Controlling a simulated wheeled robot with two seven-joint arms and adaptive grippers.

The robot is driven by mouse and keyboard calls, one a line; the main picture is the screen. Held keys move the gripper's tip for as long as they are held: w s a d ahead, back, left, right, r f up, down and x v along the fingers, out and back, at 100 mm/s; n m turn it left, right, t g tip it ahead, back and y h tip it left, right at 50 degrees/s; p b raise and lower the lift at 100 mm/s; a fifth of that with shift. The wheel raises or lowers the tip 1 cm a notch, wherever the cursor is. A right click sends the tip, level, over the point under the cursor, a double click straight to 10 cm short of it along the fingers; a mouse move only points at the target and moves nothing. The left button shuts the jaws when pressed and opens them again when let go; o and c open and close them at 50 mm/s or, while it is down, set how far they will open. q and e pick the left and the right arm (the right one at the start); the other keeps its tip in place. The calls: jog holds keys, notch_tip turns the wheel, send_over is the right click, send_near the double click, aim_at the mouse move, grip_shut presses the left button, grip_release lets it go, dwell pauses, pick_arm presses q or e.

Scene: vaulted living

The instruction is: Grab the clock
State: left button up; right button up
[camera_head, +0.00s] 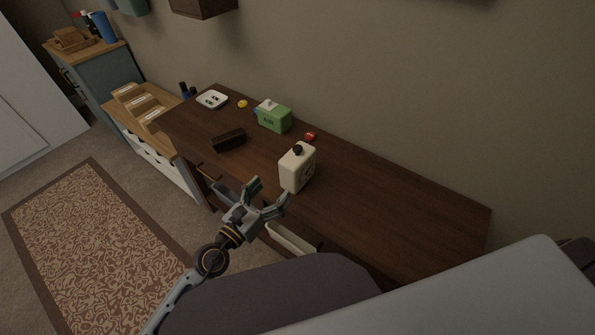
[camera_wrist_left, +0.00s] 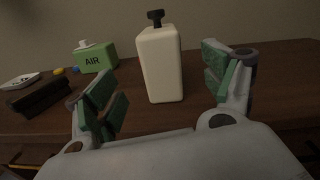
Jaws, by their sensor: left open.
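My left gripper (camera_head: 268,196) is open and empty at the front edge of the dark wooden table (camera_head: 385,205). A cream upright box (camera_head: 296,172) with a black knob on top stands on the table just beyond the fingertips. In the left wrist view the cream box (camera_wrist_left: 161,68) shows between the two open fingers, apart from them. Faint markings show on its right side in the head view. A dark brown block (camera_head: 228,140) lies farther left on the table. No clock face is plain, so I cannot tell for sure which thing is the clock. My right gripper is not in view.
A green AIR box (camera_head: 273,117), a small red thing (camera_head: 310,136), a yellow thing (camera_head: 242,104) and a white plate (camera_head: 212,99) sit toward the table's back and left. The table's right part is clear. A patterned rug (camera_head: 95,255) lies on the floor.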

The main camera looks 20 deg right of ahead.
aim_at(286, 174)
pick_arm(q)
jog(key=shift+a+f+m+b, duration=0.1)
jog(key=shift+a+m+b, duration=0.25)
jog(key=shift+m, duration=0.65)
jog(key=shift+s+d, duration=0.1)
jog(key=shift+d, duration=0.05)
jog(key=shift+w, duration=0.2)
jog(key=shift+x, duration=4.2)
jog(key=shift+s+d, duration=0.1)
jog(key=shift+d, duration=0.1)
